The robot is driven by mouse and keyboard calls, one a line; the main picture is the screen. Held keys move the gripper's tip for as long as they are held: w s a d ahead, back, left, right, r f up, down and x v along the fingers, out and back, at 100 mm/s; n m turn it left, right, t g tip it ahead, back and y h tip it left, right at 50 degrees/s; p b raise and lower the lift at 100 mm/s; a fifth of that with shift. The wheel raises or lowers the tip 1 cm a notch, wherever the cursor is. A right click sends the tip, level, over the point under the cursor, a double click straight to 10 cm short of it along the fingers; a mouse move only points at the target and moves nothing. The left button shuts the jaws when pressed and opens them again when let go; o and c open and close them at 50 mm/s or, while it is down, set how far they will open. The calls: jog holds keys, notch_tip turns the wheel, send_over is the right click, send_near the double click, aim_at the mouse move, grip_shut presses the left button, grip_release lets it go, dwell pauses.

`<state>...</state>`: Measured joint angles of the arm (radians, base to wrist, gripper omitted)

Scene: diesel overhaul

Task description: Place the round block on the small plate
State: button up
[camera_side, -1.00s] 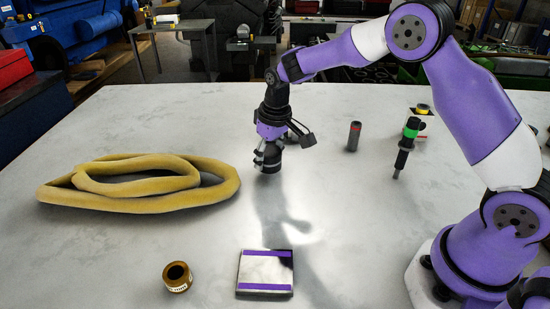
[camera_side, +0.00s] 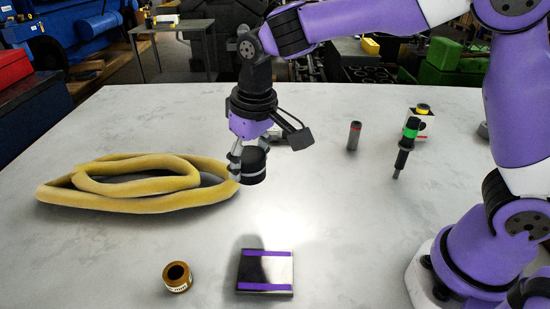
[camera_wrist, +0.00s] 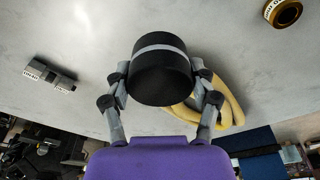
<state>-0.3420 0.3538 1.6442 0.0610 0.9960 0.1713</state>
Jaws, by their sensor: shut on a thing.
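The round block is a black cylinder (camera_side: 252,167) with a light band around it. My gripper (camera_side: 243,160) is shut on it and holds it in the air above the table. In the wrist view the block (camera_wrist: 161,72) sits between the two fingers of my gripper (camera_wrist: 161,88). The small plate (camera_side: 265,271) is a dark square with two purple strips, flat on the table near the front. It lies below and nearer the camera than the held block. The plate does not show in the wrist view.
A brown ring-shaped roll (camera_side: 177,277) stands left of the plate. A yellow hose loop (camera_side: 130,184) lies at the left. The table right of the plate is clear.

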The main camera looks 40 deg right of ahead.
aim_at(262, 268)
jog(key=s+a+f+n, duration=0.1)
jog(key=s+a+n, duration=0.2)
jog(key=s+a, duration=0.55)
jog(key=shift+y, duration=0.3)
jog(key=f, duration=0.2)
jog(key=s+d+f, duration=0.1)
jog(key=f, duration=0.2)
jog(key=s+f, duration=0.1)
jog(key=f, duration=0.2)
jog(key=shift+s+d, duration=0.25)
jog(key=shift+d, duration=0.05)
jog(key=shift+f, duration=0.1)
jog(key=o, duration=1.4)
jog(key=shift+f, duration=0.1)
jog(key=shift+o, duration=0.2)
notch_tip(262, 268, up, 12)
jog(key=s, duration=0.2)
jog(key=s+d+r+m+t, duration=0.1)
jog(key=d+m+t, duration=0.1)
jog(key=d, duration=0.7)
jog(key=d+r+m+t, duration=0.1)
jog(key=d+r+m, duration=0.1)
jog(key=d, duration=0.7)
jog(key=shift+s+d+r+t+h, duration=0.2)
jog(key=shift+s+t+h, duration=0.2)
